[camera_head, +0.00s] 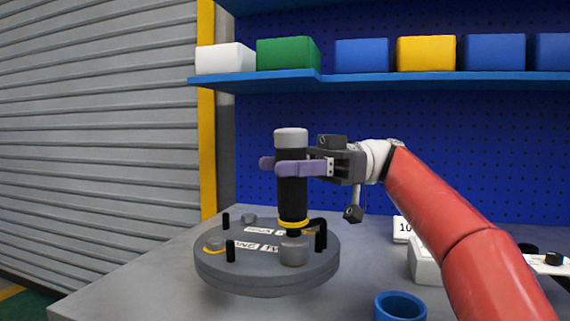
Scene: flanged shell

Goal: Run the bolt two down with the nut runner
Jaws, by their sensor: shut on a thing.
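My gripper (294,167), with purple fingers, is shut on the nut runner (292,195), an upright black cylinder with a grey cap and a yellow ring near its foot. The runner's lower end stands over a grey round piece (293,252) at the front right of the flanged shell (265,277). I cannot tell whether this piece is a socket or a bolt head, so bolt two's seating is unclear. A black side arm (316,223) on the runner reaches a black post (321,236). The shell's labels are partly hidden; one reads "ONE".
Another bolt with a yellow ring (214,243) is at the shell's left, and a grey one (249,218) behind. Black posts (230,251) stand up from the shell. A blue cup (400,306) and a light grey block (425,262) are to the right. Bins line the shelf (370,78).

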